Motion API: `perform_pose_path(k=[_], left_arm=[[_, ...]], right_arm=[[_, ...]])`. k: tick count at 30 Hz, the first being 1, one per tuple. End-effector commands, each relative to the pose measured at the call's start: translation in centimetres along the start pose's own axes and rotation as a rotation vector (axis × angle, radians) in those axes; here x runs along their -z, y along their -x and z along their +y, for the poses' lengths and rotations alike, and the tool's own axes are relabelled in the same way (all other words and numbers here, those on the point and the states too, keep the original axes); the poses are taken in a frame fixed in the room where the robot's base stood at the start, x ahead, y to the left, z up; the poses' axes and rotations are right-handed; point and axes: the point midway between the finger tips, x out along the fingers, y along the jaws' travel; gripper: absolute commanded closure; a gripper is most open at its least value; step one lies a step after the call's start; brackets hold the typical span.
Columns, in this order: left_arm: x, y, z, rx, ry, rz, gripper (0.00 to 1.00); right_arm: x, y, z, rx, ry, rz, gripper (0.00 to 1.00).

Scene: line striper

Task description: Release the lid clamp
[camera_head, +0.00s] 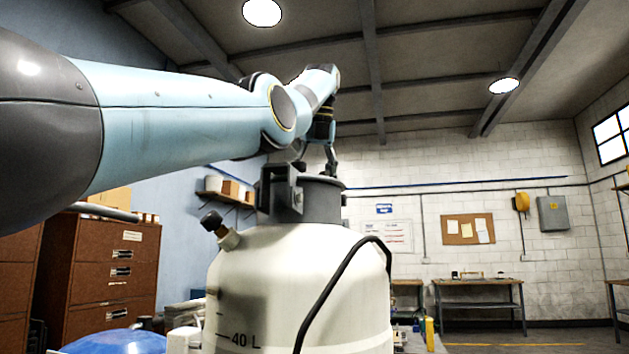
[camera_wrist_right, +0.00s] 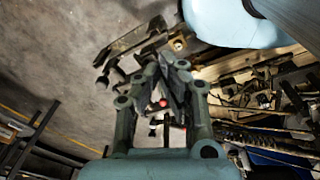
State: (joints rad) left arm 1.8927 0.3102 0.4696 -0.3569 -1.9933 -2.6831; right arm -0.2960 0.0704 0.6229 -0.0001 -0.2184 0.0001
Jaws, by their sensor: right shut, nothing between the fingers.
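A cream tank (camera_head: 290,290) marked 40 L stands in front of me in the head view. A dark grey round lid collar (camera_head: 322,200) sits on its top. A dark bracket (camera_head: 279,190), which looks like the lid clamp, stands upright at the collar's left side. My left gripper (camera_head: 319,172) points down at the top of the collar; its tips are partly hidden, and I cannot tell whether they touch. My right gripper (camera_wrist_right: 165,72) shows only in the right wrist view, its fingers drawn together and empty. A small red spot shows between its finger links.
A black hose (camera_head: 332,292) arches over the tank's right front. A black-knobbed valve (camera_head: 218,228) sticks out at its left shoulder. Brown cabinets (camera_head: 118,268) stand at the left, a workbench (camera_head: 478,290) at the back right. Blurred machine parts (camera_wrist_right: 262,90) fill the wrist view's right side.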

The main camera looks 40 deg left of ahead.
Motion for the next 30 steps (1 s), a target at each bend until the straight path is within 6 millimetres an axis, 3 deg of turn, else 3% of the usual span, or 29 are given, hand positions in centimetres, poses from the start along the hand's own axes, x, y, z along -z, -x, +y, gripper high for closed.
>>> perform_pose_path(k=[5,17,30], left_arm=[[0.0,0.0,0.0,0.0,0.0,0.0,0.48],[0.0,0.0,0.0,0.0,0.0,0.0,1.0],[0.0,0.0,0.0,-0.004,0.008,0.0,1.0]], right_arm=[[-0.5,0.1,0.2,-0.002,0.001,-0.008,1.0],[-0.6,0.1,1.1,-0.012,0.006,-0.01,1.0],[-0.6,0.2,1.0,-0.012,0.005,-0.01,1.0]])
